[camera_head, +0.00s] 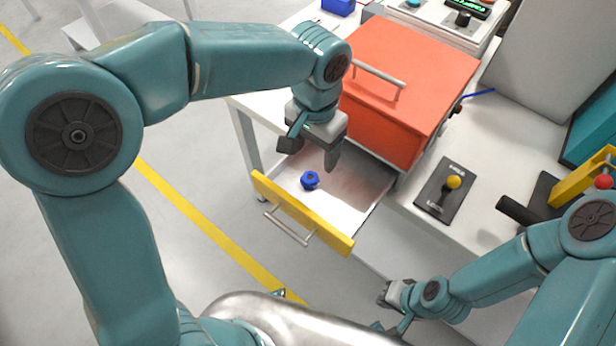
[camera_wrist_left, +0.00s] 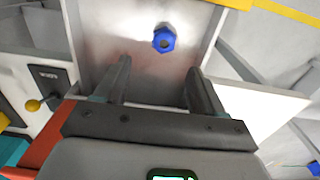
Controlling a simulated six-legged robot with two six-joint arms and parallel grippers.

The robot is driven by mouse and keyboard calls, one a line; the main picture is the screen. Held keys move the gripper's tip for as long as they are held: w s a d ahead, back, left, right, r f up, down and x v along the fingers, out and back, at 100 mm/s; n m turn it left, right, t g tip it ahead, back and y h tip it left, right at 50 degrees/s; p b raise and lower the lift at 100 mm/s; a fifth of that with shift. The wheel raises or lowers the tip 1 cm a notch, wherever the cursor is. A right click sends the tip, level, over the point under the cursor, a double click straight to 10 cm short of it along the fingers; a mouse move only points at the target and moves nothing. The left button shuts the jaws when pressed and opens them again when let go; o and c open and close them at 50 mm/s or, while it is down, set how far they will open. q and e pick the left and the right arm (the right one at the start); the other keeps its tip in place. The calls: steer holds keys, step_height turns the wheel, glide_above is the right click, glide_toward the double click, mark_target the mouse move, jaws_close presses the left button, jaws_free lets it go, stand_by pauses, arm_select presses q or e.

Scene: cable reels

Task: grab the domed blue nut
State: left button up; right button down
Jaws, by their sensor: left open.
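The blue nut (camera_head: 310,180) lies on the floor of an open drawer with a yellow front (camera_head: 300,213). My left gripper (camera_head: 312,150) is above the drawer, just behind the nut in the head view, open and empty. In the left wrist view the nut (camera_wrist_left: 164,39) shows beyond the open fingers (camera_wrist_left: 155,80), roughly between them and apart from both.
An orange box (camera_head: 410,80) with a bar handle stands on the table behind the drawer. A black lever plate with a yellow knob (camera_head: 453,182) is to the right. A blue object (camera_head: 338,6) sits at the back. The drawer floor around the nut is clear.

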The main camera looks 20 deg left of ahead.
mark_target(310, 177)
arm_select(q)
step_height(310, 177, down, 4)
steer(key=shift+s+r, duration=0.15)
steer(key=shift+r, duration=0.1)
steer(key=f, duration=0.4)
steer(key=shift+s+a+f, duration=0.1)
steer(key=shift+a+f, duration=0.15)
steer(key=shift+a, duration=0.1)
steer(key=shift+f, duration=0.45)
steer(key=c, duration=1.1)
